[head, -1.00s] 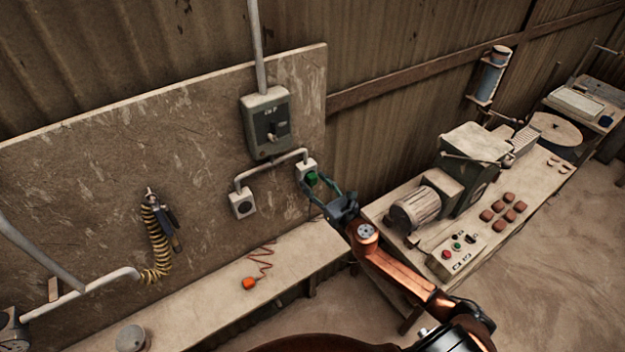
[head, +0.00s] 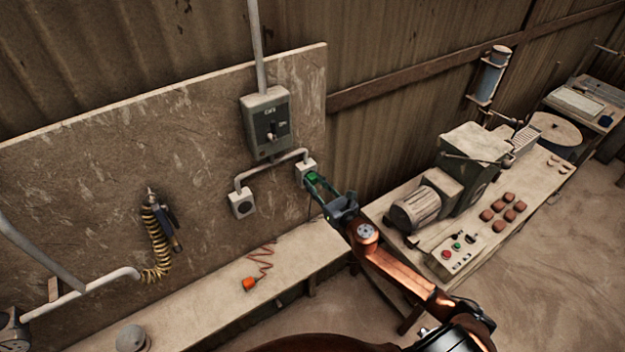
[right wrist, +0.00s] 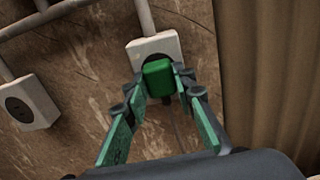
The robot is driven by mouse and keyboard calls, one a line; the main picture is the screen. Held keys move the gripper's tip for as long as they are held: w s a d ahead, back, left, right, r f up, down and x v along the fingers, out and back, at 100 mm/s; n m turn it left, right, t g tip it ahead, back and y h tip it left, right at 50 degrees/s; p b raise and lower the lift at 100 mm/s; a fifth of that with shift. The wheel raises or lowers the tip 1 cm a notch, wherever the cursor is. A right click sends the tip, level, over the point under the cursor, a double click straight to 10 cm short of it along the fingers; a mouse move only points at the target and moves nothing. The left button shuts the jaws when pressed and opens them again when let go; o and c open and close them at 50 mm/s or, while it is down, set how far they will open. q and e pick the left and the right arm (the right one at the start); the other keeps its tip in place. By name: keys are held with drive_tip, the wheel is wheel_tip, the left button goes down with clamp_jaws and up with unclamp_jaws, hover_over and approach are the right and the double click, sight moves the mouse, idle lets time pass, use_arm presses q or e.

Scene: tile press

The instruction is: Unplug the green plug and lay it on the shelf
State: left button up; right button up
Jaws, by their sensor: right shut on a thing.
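The green plug (head: 311,178) is at the right-hand socket (head: 304,166) on the board. In the right wrist view the green plug (right wrist: 158,78) sits in front of the white socket box (right wrist: 152,46); I cannot tell whether it is still seated. My right gripper (head: 318,184) is shut on the plug, with a finger on each side of it, as the right wrist view (right wrist: 160,88) also shows. The shelf (head: 200,300) runs below the board. My left gripper is not in view.
An empty socket (head: 241,204) is left of the green plug. A switch box (head: 266,124) hangs above. A coiled yellow hose (head: 155,240) hangs at left. A machine bench (head: 400,245) stands right.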

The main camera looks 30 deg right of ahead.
clamp_jaws()
drive_tip(key=shift+s, duration=0.1)
drive_tip(key=shift+s+d, duration=0.15)
drive_tip(key=shift+s, duration=1.35)
drive_tip(key=shift+s+d, duration=0.1)
drive_tip(key=shift+s, duration=1.35)
